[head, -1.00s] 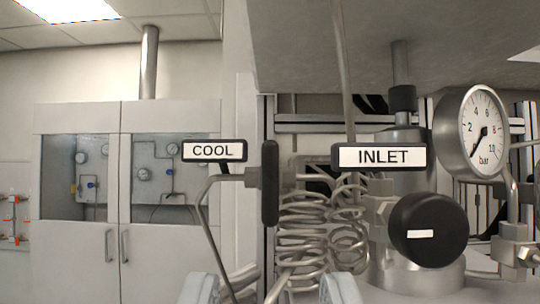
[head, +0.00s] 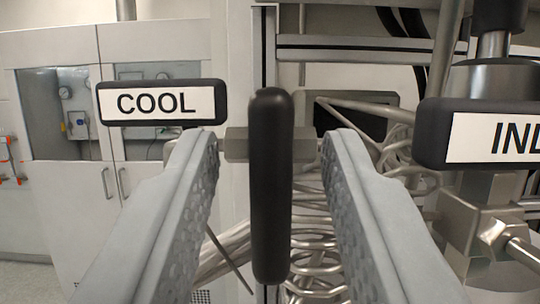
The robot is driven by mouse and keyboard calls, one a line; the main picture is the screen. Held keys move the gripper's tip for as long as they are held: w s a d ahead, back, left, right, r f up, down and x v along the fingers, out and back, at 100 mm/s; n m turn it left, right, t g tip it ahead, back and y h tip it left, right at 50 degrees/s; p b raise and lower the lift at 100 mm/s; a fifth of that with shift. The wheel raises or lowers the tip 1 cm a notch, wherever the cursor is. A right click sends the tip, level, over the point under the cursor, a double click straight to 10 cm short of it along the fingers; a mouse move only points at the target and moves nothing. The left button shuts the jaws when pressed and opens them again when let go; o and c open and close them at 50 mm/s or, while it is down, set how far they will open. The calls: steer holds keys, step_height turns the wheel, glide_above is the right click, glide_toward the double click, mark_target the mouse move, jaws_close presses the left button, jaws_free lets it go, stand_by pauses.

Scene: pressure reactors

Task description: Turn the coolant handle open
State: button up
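The coolant handle (head: 270,200) is a black, upright, rounded bar in the middle of the head view, mounted on a metal valve body (head: 236,146). The white COOL label (head: 160,103) in a black frame is just to its left. My gripper (head: 268,150) is open, with one grey finger on each side of the handle. A gap shows between each finger and the handle. The fingertips reach about the height of the valve body, which they partly cover.
The INLET label (head: 490,135), cut off by the picture edge, is close on the right. Coiled steel tubing (head: 318,245) lies behind the handle. Metal fittings (head: 475,230) stand at the lower right. White cabinets (head: 65,205) are farther back on the left.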

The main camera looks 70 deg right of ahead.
jaws_close()
steer(key=shift+n, duration=0.3)
steer(key=n+t, duration=0.1)
steer(key=n, duration=0.2)
steer(key=n+t+y, duration=0.1)
steer(key=n+t, duration=0.1)
steer(key=n, duration=0.1)
steer(key=shift+y, duration=0.3)
steer(key=n+t+y, duration=0.1)
steer(key=n, duration=0.2)
steer(key=n+t+y, duration=0.1)
steer(key=n, duration=0.2)
steer(key=shift+y, duration=0.3)
steer(key=n+y, duration=0.1)
steer(key=n, duration=0.2)
steer(key=n+y, duration=0.1)
steer(key=n, duration=0.1)
steer(key=shift+n, duration=0.4)
steer(key=shift+n+y, duration=0.7)
steer(key=shift+n, duration=1.3)
